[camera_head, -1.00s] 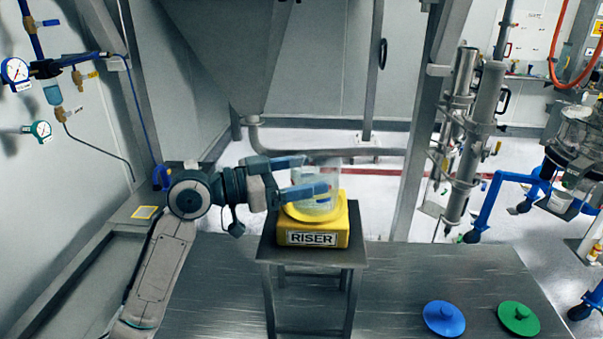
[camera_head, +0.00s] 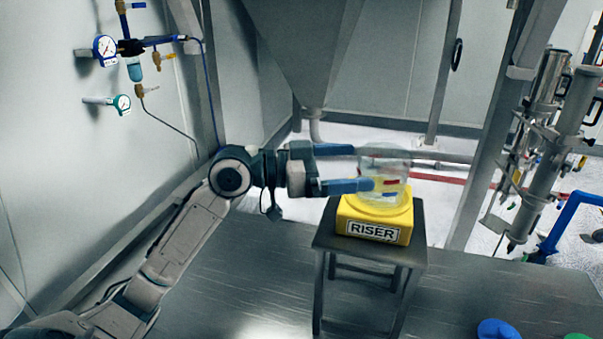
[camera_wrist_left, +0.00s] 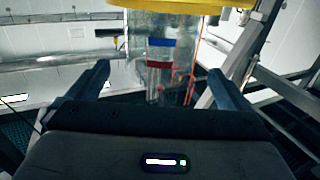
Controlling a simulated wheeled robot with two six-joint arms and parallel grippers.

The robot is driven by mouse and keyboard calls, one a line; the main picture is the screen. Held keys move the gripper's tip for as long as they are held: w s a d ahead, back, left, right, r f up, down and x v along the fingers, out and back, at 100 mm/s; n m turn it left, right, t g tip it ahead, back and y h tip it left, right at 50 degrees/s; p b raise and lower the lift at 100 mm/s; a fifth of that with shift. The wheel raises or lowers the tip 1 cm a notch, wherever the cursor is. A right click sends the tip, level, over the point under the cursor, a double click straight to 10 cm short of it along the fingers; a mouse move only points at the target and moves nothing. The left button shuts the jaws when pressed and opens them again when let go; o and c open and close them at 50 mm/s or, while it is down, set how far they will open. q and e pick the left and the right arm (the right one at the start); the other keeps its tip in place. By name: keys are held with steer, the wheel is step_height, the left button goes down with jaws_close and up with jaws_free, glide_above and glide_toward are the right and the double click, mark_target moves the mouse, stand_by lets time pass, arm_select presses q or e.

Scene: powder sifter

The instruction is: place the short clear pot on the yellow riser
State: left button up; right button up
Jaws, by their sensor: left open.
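The short clear pot (camera_head: 385,165) stands upright on the yellow riser (camera_head: 400,232), which carries a RISER label. My left gripper (camera_head: 362,167) is open at the pot's left side. Its upper finger ends near the pot's left edge and its lower finger overlaps the pot's near left side in the head view. In the left wrist view the pot (camera_wrist_left: 158,65) shows between the spread fingers, with a gap on both sides, and the yellow riser (camera_wrist_left: 185,3) is at the top edge. My right gripper is not in view.
The riser sits on a small grey metal stand (camera_head: 330,240) on the metal table (camera_head: 240,290). A blue lid (camera_head: 497,330) and a green lid (camera_head: 577,337) are cut off at the bottom right. A large metal hopper (camera_head: 300,45) hangs behind. The table left of the stand is clear.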

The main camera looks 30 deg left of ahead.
arm_select(q)
steer(key=b+v, duration=0.8)
steer(key=b, duration=0.1)
stand_by(0.5)
stand_by(0.9)
steer(key=shift+r, duration=0.1)
stand_by(0.6)
